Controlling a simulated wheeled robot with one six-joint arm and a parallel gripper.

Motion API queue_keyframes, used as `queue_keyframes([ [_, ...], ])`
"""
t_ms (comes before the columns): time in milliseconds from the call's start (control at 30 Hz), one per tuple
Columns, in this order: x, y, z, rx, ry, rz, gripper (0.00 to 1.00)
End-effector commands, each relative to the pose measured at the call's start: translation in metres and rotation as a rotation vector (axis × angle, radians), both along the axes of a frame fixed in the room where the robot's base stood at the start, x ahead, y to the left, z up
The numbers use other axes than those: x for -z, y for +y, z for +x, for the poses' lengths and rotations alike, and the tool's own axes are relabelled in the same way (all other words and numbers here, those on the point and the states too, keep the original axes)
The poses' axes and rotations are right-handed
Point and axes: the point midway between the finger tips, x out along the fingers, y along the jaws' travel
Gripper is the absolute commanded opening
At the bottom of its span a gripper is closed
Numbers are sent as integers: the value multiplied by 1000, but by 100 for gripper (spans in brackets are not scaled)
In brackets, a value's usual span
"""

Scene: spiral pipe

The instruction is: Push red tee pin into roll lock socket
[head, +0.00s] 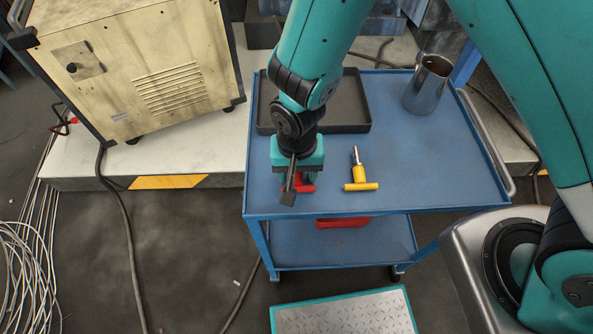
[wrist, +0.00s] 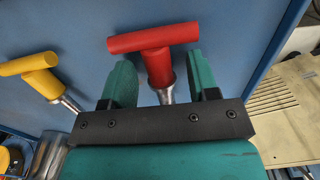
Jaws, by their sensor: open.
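The red tee pin (wrist: 154,42) lies on the blue cart top. In the wrist view its red crossbar is beyond the fingertips and its stem runs between my two fingers. My gripper (wrist: 159,78) is open around the stem, with a gap visible on each side. In the head view the red tee pin (head: 306,187) is partly hidden under my gripper (head: 299,184). The roll lock socket cannot be made out in either view.
A yellow tee pin (head: 360,175) lies to the right on the blue cart (head: 430,165). A dark tray (head: 350,100) and a metal jug (head: 427,85) stand behind. A cream cabinet (head: 140,75) is at left. The cart's front right is clear.

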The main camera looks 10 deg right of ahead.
Motion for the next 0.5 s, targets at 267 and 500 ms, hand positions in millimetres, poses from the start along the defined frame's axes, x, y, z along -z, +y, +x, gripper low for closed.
queue_keyframes([
  [267, 0, 0, 0, 0, 0, 0, 13],
  [500, -1, 0, 0, 0, 0, 0, 3],
])
